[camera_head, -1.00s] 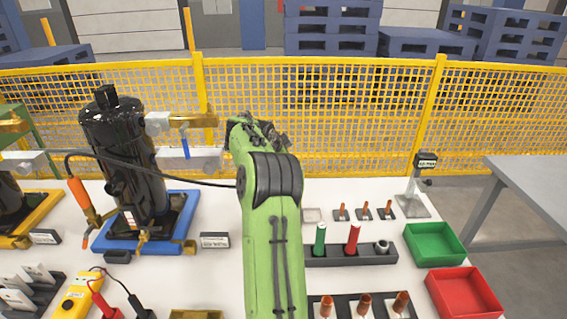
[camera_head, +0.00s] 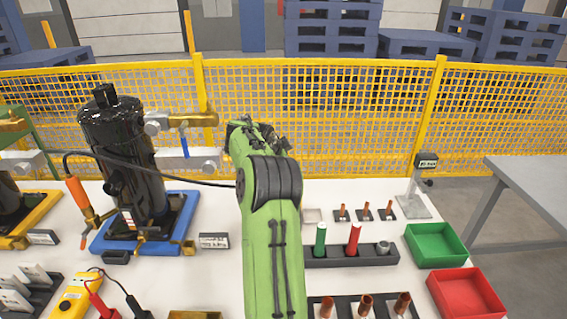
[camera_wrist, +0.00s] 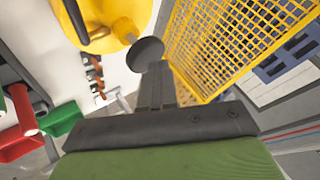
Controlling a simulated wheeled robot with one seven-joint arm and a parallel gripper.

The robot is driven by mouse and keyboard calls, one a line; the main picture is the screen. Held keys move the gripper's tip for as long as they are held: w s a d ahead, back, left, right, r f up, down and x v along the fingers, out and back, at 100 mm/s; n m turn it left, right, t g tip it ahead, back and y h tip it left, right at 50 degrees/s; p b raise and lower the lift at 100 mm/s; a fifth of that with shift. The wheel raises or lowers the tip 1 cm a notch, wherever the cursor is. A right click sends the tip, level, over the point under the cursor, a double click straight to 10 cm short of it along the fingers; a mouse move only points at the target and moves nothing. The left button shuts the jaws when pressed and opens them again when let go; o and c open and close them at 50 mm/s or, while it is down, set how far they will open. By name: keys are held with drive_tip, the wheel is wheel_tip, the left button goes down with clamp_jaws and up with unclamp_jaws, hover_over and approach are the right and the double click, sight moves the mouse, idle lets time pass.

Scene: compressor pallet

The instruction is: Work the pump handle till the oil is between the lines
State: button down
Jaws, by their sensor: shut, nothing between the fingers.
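In the head view my green arm covers the middle of the bench, and my gripper is hidden behind it. In the wrist view my gripper (camera_wrist: 155,80) is shut and empty, its dark fingers close together. A dark round disc (camera_wrist: 146,53) shows at the fingertips; I cannot tell whether they touch it. Just beyond is a yellow body (camera_wrist: 112,12) with a yellow fitting and a dark bar (camera_wrist: 75,20), possibly the pump and its handle. A black compressor (camera_head: 125,150) stands upright on a blue base (camera_head: 178,205) at left. I cannot make out the oil level or its lines.
A yellow mesh fence (camera_head: 330,115) runs behind the bench. To the right of my arm are a rack (camera_head: 325,257) with green and red cylinders, a green bin (camera_head: 435,243) and a red bin (camera_head: 465,293). A yellow meter (camera_head: 75,295) lies at front left.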

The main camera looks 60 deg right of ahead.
drive_tip(key=shift+f+b, duration=0.8)
drive_tip(key=shift+f, duration=0.2)
idle(0.4)
drive_tip(key=shift+r+p, duration=1.7)
drive_tip(key=shift+r, duration=0.5)
wheel_tip(320, 180, up, 5)
drive_tip(key=p, duration=0.4)
